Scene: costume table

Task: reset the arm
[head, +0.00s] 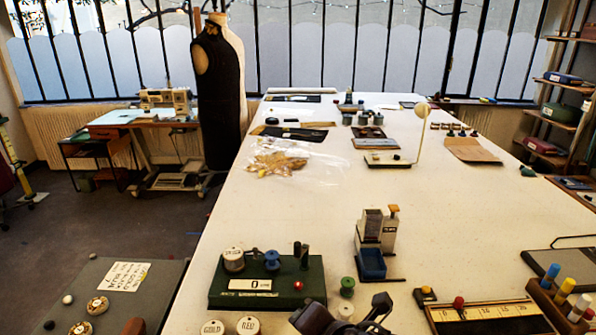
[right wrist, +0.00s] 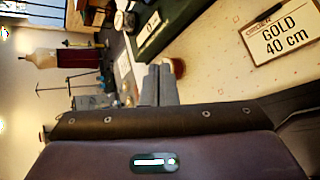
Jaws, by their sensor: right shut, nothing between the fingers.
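My right gripper (right wrist: 157,84) shows in the right wrist view, its two grey fingers together with nothing between them. It is beside the green box (right wrist: 158,30) and above the white table. Dark parts that look like my right arm (head: 345,318) enter the head view at the bottom centre, in front of the green spool box (head: 262,301); the fingertips cannot be made out there. My left gripper is not in view.
The white table (head: 315,215) has clear room in its middle. A blue-fronted device (head: 371,264), a ruler board (head: 485,312), and marker block (head: 560,305) stand near the front right. A card reading GOLD 40 cm (right wrist: 283,35) lies near the gripper. A dress form (head: 221,100) stands at the left edge.

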